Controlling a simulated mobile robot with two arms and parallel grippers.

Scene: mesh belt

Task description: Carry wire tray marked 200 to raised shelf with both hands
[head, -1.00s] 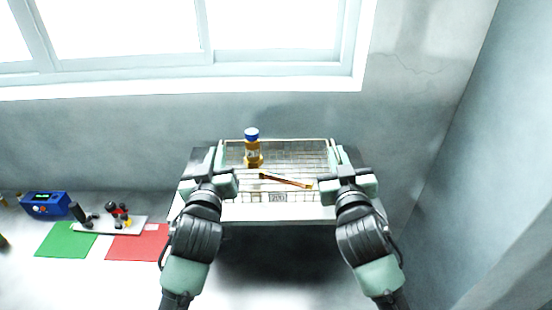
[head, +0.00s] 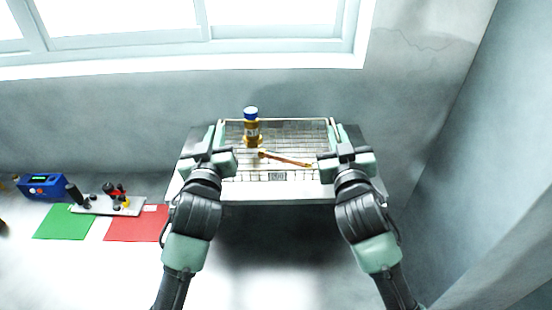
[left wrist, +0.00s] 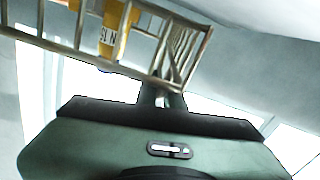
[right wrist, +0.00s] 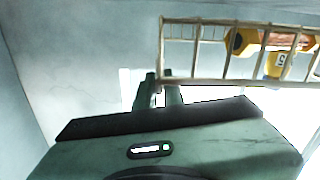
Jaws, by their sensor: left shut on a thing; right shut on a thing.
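The wire tray (head: 290,127) is a pale mesh basket with a small label plate (head: 277,176) on its front; the number is too small to read. The tray's wire side shows in the left wrist view (left wrist: 150,75) and in the right wrist view (right wrist: 205,80). The raised shelf (head: 270,193) is under the tray in the head view; I cannot tell whether they touch.
A window and grey wall are behind the shelf, with another wall at right. At lower left are a blue device (head: 42,187), a green mat (head: 64,222), a red mat (head: 136,223) and a white holder (head: 110,206) with small items.

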